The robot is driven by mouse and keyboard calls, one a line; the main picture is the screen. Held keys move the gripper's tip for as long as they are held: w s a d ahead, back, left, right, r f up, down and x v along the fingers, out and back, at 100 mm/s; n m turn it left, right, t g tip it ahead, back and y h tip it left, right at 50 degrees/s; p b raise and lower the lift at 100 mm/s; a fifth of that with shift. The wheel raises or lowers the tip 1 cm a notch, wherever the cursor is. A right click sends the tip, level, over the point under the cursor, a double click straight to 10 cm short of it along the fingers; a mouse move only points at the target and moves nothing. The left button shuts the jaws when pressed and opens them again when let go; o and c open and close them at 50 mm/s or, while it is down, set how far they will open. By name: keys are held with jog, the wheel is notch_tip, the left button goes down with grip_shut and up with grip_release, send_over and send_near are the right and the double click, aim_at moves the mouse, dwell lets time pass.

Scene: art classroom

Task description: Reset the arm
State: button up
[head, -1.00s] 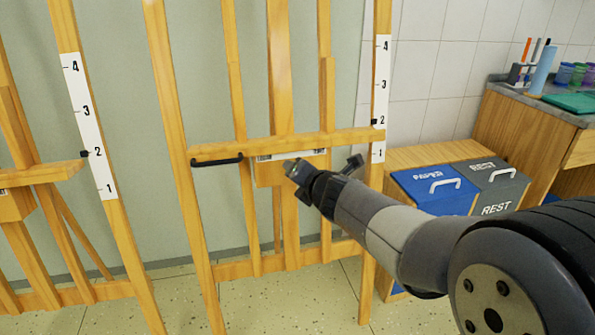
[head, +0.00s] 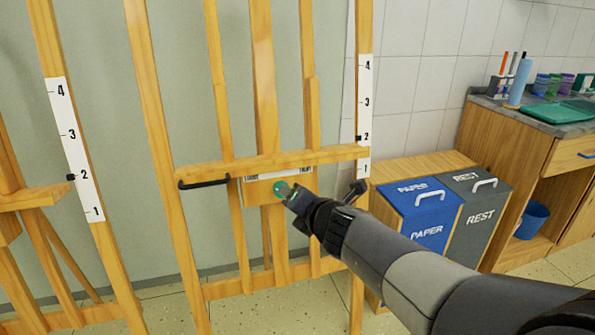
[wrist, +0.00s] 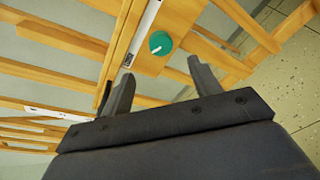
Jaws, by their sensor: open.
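My gripper (head: 290,190) is at the end of my outstretched arm, in front of the wooden easel (head: 285,158) in the head view. In the wrist view my gripper (wrist: 157,88) shows two dark fingers standing apart with nothing between them. A green round knob (wrist: 161,43) with a white pointer line sits on a wooden block beyond the fingertips. The knob also shows in the head view (head: 281,188), just past my gripper and partly hidden by it. I cannot tell the exact gap between fingers and knob.
A black handle (head: 210,184) is on the easel's crossbar. Number scales (head: 75,150) mark the easel posts. Blue PAPER (head: 427,215) and grey REST (head: 482,215) bins stand at the right, by a wooden counter (head: 500,130) with art supplies. A blue bucket (head: 532,220) sits below it.

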jog(key=b+x, duration=0.2)
jog(key=x, duration=0.8)
jog(key=shift+w, duration=0.2)
